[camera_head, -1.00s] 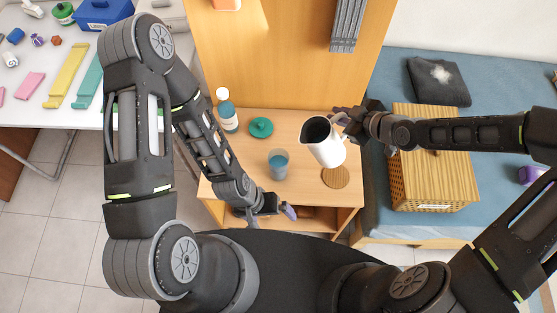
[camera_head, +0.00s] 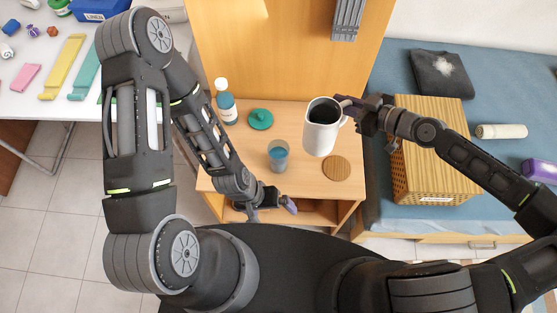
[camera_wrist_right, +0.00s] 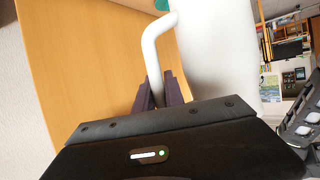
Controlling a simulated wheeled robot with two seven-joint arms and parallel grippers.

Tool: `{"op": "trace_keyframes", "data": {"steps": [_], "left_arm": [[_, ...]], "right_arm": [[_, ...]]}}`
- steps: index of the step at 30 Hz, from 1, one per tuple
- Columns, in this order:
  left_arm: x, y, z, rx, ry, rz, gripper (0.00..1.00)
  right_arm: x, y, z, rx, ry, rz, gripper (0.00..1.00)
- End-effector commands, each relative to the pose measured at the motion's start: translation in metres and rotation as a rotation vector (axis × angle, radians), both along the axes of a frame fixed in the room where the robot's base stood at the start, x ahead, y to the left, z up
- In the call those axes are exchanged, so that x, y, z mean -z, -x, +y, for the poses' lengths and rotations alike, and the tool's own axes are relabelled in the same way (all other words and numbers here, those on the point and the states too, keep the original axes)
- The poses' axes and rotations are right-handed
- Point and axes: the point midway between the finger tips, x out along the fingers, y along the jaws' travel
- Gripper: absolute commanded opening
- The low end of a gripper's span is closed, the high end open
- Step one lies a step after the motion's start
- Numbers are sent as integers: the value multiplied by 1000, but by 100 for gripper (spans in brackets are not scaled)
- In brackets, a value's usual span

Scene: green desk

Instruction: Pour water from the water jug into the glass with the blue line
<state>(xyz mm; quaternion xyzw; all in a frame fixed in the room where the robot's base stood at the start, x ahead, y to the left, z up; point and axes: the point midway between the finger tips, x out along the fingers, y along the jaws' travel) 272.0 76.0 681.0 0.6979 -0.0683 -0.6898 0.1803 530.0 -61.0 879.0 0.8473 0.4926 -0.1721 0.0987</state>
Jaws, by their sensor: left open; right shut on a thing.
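The white water jug (camera_head: 321,137) is held nearly upright above the wooden stand, right of the glass. My right gripper (camera_head: 350,106) is shut on its handle; the white handle (camera_wrist_right: 155,55) also shows between the fingers in the right wrist view. The glass (camera_head: 278,156) stands upright on the stand and looks bluish. Its line and water level are too small to tell. The jug's mouth looks dark and its contents cannot be made out. My left gripper (camera_head: 270,204) is open and empty at the front edge of the stand, below the glass.
On the stand (camera_head: 240,155) are a white-and-blue bottle (camera_head: 227,106), a teal lid (camera_head: 260,119) and a round wooden coaster (camera_head: 336,168). A white table with coloured items is at the left.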

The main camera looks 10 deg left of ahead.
Motion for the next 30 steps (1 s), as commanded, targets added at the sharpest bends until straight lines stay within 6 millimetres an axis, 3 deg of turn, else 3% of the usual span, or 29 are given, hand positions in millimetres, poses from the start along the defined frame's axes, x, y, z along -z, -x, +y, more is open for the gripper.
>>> {"op": "trace_keyframes", "data": {"steps": [8,20,30], "left_arm": [[-3,0,0,0,0,0,100],[-20,0,0,0,0,0,100],[-20,0,0,0,0,0,100]], "right_arm": [[-4,0,1,0,0,-1,0],[-41,0,1,0,0,-1,0],[-42,0,1,0,-1,0,0]]}}
